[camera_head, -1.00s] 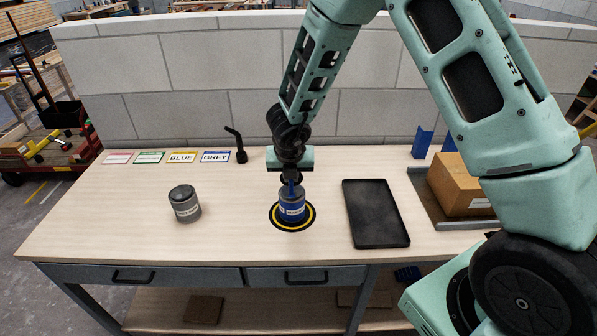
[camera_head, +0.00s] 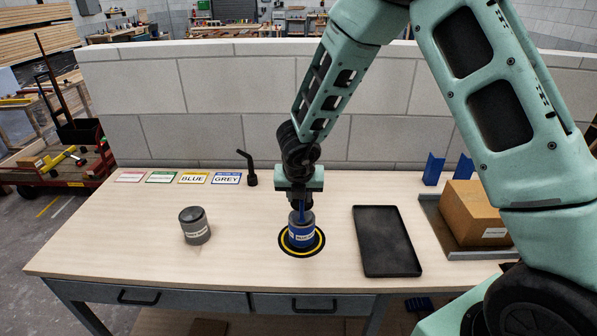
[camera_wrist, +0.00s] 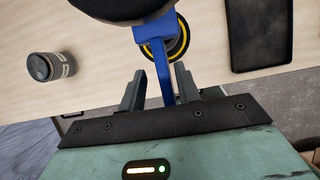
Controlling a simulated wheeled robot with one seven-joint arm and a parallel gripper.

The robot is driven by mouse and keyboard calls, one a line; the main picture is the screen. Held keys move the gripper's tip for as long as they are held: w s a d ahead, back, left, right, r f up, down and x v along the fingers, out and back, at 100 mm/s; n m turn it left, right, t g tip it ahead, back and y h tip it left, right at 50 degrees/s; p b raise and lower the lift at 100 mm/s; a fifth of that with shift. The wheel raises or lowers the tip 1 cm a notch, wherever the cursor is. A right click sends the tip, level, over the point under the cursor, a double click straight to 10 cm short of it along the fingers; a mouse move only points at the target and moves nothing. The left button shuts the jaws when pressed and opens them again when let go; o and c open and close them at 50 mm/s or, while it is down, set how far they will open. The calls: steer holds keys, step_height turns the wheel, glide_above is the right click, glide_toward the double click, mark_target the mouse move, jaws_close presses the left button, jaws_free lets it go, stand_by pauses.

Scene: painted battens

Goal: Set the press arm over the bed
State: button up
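A black upright piece with a bent lever (camera_head: 251,169) stands at the back of the bench, beside the label cards. It is the only arm-like part I see; I cannot tell if it is the press arm, and no bed is clearly identifiable. My gripper (camera_head: 300,203) points down just above the tin.
A grey tin (camera_head: 195,226) stands left; it also shows in the wrist view (camera_wrist: 50,66). An empty black tray (camera_head: 386,241) lies right of the ring. A cardboard box (camera_head: 470,212) sits on a grey plate farther right. Several label cards (camera_head: 193,178) lie at the back. A block wall stands behind.

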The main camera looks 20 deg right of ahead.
steer(key=v, duration=1.5)
steer(key=shift+p, duration=0.45)
steer(key=shift+w+a, duration=0.1)
